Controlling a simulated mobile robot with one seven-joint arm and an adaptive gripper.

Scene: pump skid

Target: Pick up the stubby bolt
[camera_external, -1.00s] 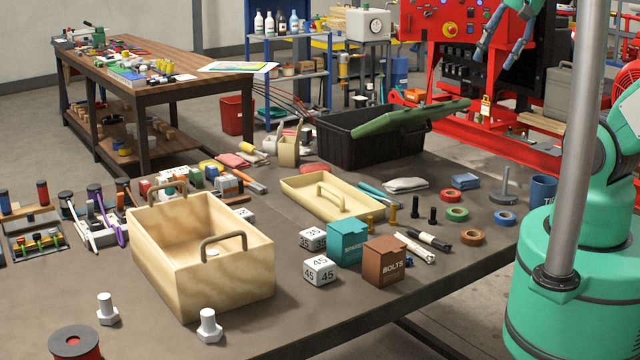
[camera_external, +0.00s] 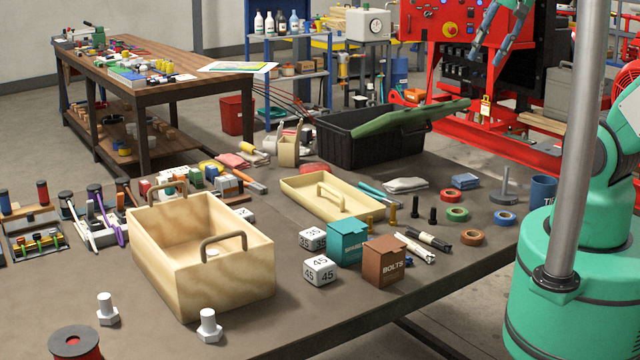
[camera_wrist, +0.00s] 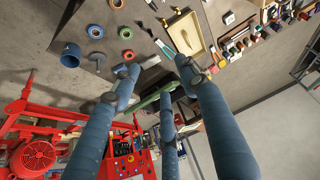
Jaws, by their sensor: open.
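Several bolts stand on the table, and I cannot tell for certain which is the stubby one. Two thick silver hex bolts stand at the front: the left one (camera_external: 107,309) and the right one (camera_external: 209,326) beside the wooden box. Thinner brass bolts (camera_external: 392,211) and black bolts (camera_external: 433,215) stand near the middle right. My gripper (camera_external: 486,57) shows at the top of the external view, its blue fingers spread and empty, far from the silver bolts. In the wrist view its fingers (camera_wrist: 160,76) are apart with nothing between them.
The open wooden box (camera_external: 225,285) stands beside the silver bolts. A teal box (camera_external: 347,243), a brown BOLTS box (camera_external: 384,262), numbered cubes (camera_external: 320,270) and a shallow tray (camera_external: 318,205) fill the middle. A black crate (camera_external: 345,145) stands behind. The front table surface has free room.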

